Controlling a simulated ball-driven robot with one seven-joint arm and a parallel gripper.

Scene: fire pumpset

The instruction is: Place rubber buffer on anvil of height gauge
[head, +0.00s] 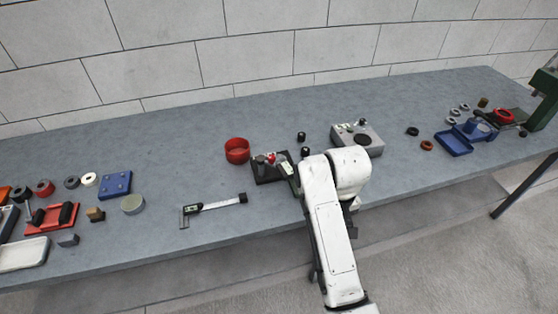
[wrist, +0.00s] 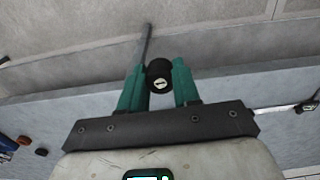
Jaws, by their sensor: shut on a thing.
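My gripper (wrist: 158,84) shows in the wrist view with its two green fingers shut on a black round piece, the rubber buffer (wrist: 158,70). The buffer has a pale marked disc on its face. A grey rod (wrist: 145,42) stands just behind the left finger; I cannot tell whether they touch. In the head view, a dark-based device (head: 268,176) with red and grey parts, which may be the height gauge, sits beside my white arm. Its right part and anvil are hidden or too small to tell. Two small black cylinders, one of them (head: 301,136), stand behind it.
A red bowl (head: 237,150) stands left of the dark device, and a grey instrument box (head: 358,137) to its right. A caliper (head: 213,204) lies toward the front edge. Blue and red fixtures with loose rings crowd both ends. The table's back strip is clear.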

